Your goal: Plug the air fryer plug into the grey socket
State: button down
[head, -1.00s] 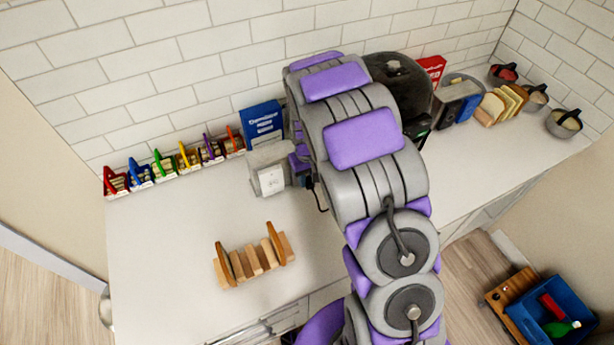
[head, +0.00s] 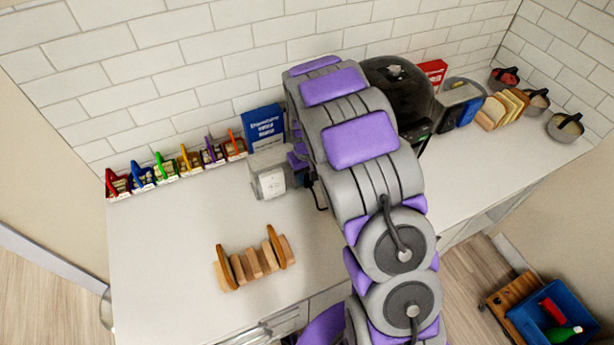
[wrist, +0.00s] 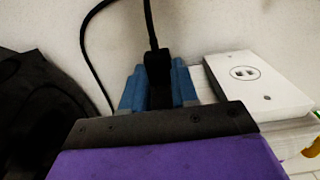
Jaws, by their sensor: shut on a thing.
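The black plug (wrist: 158,68) is in my gripper (wrist: 158,92) in the wrist view, with its cord running upward. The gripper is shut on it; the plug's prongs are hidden. A white socket plate (wrist: 256,85) with a dark-slotted outlet is to the right of the plug, apart from it. In the head view the grey socket block (head: 268,173) with its white face stands on the counter, just left of my arm's end. My arm hides most of the gripper and the plug there. A dark rounded appliance (head: 398,88), perhaps the air fryer, stands behind my arm.
A blue box (head: 263,128) stands behind the socket block by the tiled wall. A wooden rack (head: 252,264) sits at the front of the counter (head: 160,240). Several coloured holders line the wall at left. Bread and bowls are at right. Counter space left of the socket is clear.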

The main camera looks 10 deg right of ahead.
aim_at(306, 177)
jog(key=shift+w, duration=0.3)
jog(key=c, duration=0.8)
grip_release()
notch_tip(306, 177, up, 17)
jog(key=shift+a+r+p, duration=0.1)
jog(key=shift+r+p, duration=0.1)
jog(key=shift+p, duration=0.35)
